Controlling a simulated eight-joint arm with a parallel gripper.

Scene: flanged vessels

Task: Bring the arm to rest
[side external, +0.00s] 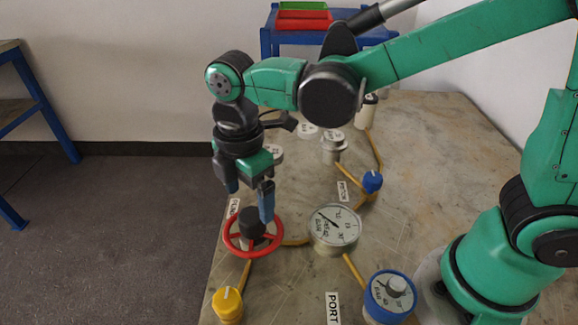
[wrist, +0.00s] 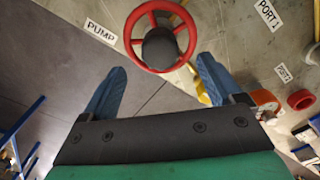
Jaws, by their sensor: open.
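My gripper (side external: 249,193) is open, its two blue fingers apart with nothing between them. In the side external view it hangs from my green arm, pointing down, just above and behind the red handwheel (side external: 229,246) with its dark hub. In the wrist view, my gripper (wrist: 162,85) shows both blue fingers spread, and the red handwheel (wrist: 135,27) lies ahead of and between the fingertips. The fingers look apart from the wheel. My arm is bent over the bench, with its base at the right.
On the stone-topped bench (side external: 430,130) are a round gauge (side external: 335,228), a blue-rimmed gauge (side external: 389,294), a yellow knob (side external: 228,303), a blue knob (side external: 372,181) and yellow pipes. A blue stand (side external: 325,38) with red and green trays is behind. Open floor lies left.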

